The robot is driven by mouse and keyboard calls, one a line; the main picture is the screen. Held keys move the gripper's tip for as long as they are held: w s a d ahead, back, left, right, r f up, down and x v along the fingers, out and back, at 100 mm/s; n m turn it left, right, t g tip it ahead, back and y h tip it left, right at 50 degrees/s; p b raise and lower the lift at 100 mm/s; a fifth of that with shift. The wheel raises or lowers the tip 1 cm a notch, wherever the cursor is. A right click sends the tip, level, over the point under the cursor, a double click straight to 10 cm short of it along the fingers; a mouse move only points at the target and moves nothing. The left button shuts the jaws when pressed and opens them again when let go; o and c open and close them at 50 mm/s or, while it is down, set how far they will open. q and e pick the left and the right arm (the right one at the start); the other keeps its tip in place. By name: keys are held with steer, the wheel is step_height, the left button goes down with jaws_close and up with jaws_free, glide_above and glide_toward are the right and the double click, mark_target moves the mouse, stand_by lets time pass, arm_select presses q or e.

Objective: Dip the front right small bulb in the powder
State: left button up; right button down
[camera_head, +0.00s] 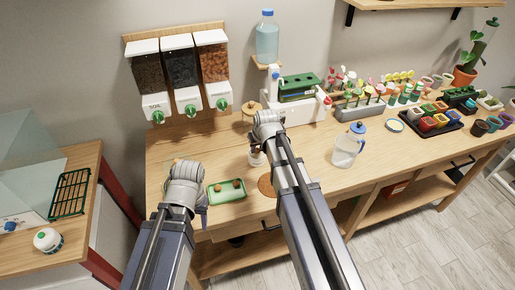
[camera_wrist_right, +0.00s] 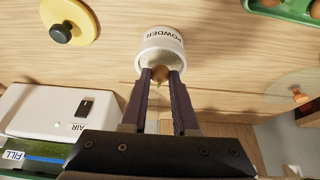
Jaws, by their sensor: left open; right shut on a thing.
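The white cup marked POWDER (camera_wrist_right: 160,42) lies at the upper middle of the right wrist view, with pale powder inside. My right gripper (camera_wrist_right: 161,78) is shut on a small brown bulb (camera_wrist_right: 160,73), which has a green tip. The bulb is at the cup's mouth; I cannot tell whether it touches the powder. In the head view my right gripper (camera_head: 264,133) hides part of the cup (camera_head: 256,159). The green tray (camera_head: 228,200) holds small bulbs (camera_head: 237,185) and stands left of the cup. My left gripper (camera_head: 187,183) is open beside the tray's left side.
A white AIR device (camera_wrist_right: 60,115) stands close to the cup. A clear round dish (camera_wrist_right: 285,88) with a brown thing lies on the cup's other side. A clear jug (camera_head: 346,150) with a blue lid stands to the right. Dispensers (camera_head: 182,75) hang behind.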

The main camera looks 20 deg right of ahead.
steer(key=shift+f+b, duration=0.6)
steer(key=shift+b, duration=0.05)
stand_by(1.4)
step_height(320, 180, up, 7)
steer(key=p, duration=0.7)
stand_by(0.3)
